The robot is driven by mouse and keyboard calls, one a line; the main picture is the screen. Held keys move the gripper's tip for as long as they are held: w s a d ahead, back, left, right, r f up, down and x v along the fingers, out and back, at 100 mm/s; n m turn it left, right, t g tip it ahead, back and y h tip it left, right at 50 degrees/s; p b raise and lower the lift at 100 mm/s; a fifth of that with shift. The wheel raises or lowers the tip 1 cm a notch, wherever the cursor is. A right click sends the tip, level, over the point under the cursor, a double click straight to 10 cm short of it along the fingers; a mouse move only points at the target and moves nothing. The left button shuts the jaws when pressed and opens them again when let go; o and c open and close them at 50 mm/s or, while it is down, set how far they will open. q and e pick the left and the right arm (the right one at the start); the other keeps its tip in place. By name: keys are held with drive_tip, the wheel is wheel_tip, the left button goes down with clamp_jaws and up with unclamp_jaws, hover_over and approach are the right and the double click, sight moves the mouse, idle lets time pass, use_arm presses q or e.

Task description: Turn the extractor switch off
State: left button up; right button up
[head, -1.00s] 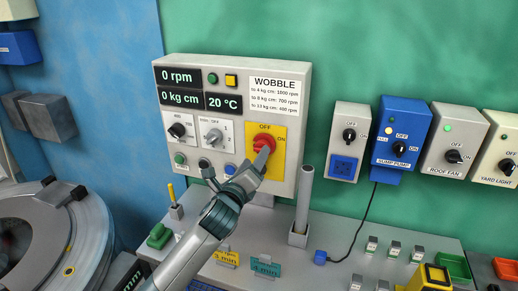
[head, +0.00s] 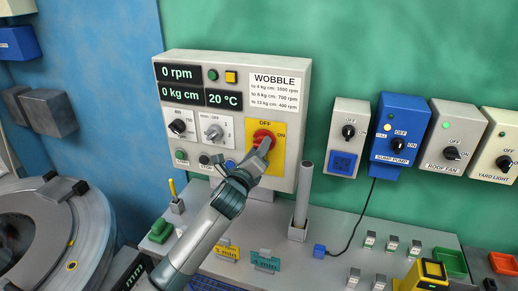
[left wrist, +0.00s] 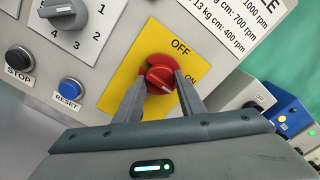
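The red rotary switch (head: 264,138) sits on a yellow plate (head: 280,160) marked OFF at the top and ON at the right, on the grey control panel. In the left wrist view the red switch (left wrist: 160,72) shows a white mark on its lower part, towards the lower right. My left gripper (head: 258,153) is at the switch from below. In the left wrist view its two fingers (left wrist: 161,88) stand apart, one on each side of the knob. Whether they touch it is not clear. My right gripper is not in view.
The panel also has grey knobs (head: 214,132), STOP and RESET buttons (left wrist: 70,90) and displays reading 0 rpm and 0 kg cm. Right of it are a blue sump pump box (head: 401,130) and other switch boxes. A grey upright tube (head: 303,195) stands close right of my gripper.

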use_arm(q)
drive_tip(key=shift+n, duration=0.3)
drive_tip(key=shift+f+n, duration=0.2)
drive_tip(key=shift+n, duration=8.5)
drive_tip(key=o, duration=1)
drive_tip(key=shift+o, duration=0.2)
